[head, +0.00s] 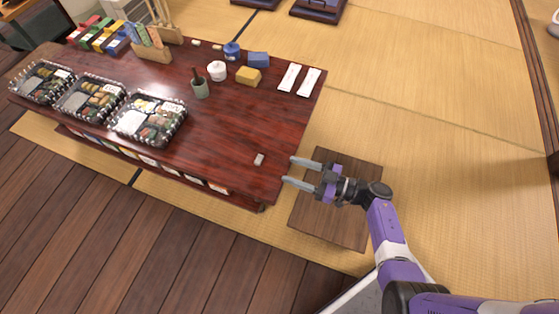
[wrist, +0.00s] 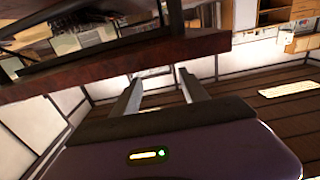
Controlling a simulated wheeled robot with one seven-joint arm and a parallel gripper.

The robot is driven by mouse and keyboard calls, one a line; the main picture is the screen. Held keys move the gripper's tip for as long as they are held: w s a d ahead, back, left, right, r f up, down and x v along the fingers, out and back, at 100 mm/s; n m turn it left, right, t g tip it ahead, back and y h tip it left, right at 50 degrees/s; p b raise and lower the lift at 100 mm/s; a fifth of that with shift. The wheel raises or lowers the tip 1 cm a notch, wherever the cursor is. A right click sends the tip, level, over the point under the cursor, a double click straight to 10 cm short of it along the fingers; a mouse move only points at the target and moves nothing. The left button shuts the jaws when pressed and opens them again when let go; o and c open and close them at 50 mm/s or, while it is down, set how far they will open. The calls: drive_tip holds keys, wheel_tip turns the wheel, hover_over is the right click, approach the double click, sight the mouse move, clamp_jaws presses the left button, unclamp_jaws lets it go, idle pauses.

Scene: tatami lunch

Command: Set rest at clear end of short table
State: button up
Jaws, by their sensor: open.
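A small pale block, which looks like the rest (head: 259,159), lies on the dark red low table (head: 225,140) near its right front corner. The table top around it is bare. My gripper (head: 290,170) is open and empty, with its fingers pointing left at the table's right edge. The rest is a short way left of the fingertips and apart from them. In the wrist view my two fingers (wrist: 163,92) are spread, and a dark table edge (wrist: 110,68) crosses above them. I cannot make out the rest there.
Lunch trays (head: 149,118) stand at the table's left. A green cup (head: 200,88), white pot (head: 217,71), yellow block (head: 248,76), blue block (head: 258,60) and white packets (head: 299,80) stand toward the back. A brown square board (head: 330,228) lies beneath my gripper. Tatami (head: 440,150) at right is clear.

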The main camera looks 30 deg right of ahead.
drive_tip(key=shift+v, duration=1.1)
drive_tip(key=s+a+r+m+h, duration=0.3)
drive_tip(key=s+r+h, duration=0.2)
drive_tip(key=s+r, duration=0.7)
drive_tip(key=s+a+r+m+h, duration=0.4)
drive_tip(key=s+r+h, duration=0.1)
drive_tip(key=s+r, duration=0.7)
drive_tip(key=shift+s+h, duration=0.3)
drive_tip(key=shift+s, duration=0.2)
wheel_tip(320, 180, up, 31)
drive_tip(key=p, duration=3.1)
drive_tip(key=shift+p, duration=0.3)
